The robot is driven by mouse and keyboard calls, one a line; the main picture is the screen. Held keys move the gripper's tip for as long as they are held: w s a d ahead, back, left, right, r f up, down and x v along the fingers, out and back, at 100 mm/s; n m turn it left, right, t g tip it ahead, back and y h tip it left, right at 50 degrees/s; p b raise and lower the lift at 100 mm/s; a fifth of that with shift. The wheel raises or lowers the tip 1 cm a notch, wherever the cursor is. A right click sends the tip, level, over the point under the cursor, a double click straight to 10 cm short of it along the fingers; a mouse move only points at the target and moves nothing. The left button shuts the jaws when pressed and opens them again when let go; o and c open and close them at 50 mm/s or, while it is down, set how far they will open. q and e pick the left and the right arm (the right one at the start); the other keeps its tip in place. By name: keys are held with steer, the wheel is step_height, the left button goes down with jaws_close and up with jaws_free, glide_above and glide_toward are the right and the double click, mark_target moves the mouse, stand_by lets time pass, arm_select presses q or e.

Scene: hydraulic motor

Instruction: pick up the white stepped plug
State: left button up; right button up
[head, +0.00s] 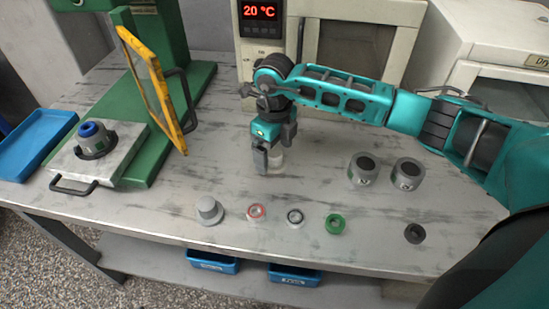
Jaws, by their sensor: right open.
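A small whitish piece, which looks like the white stepped plug (277,157), stands on the workbench near its middle. My right gripper (268,162) points down right at it, with its fingers open around or just in front of it. The fingers hide part of the piece, and I cannot tell whether they touch it. My left gripper is not in view.
Along the bench (310,255) front lie a grey flanged cap (209,210), a red ring (256,212), a dark-and-white ring (295,217), a green ring (335,224) and a black ring (414,233). Two grey cylinders (364,170) stand right. A green press with yellow guard (150,90) stands left.

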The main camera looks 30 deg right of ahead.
steer(key=shift+f, duration=0.5)
steer(key=c, duration=1.2)
steer(key=shift+o, duration=0.2)
steer(key=shift+r, duration=0.15)
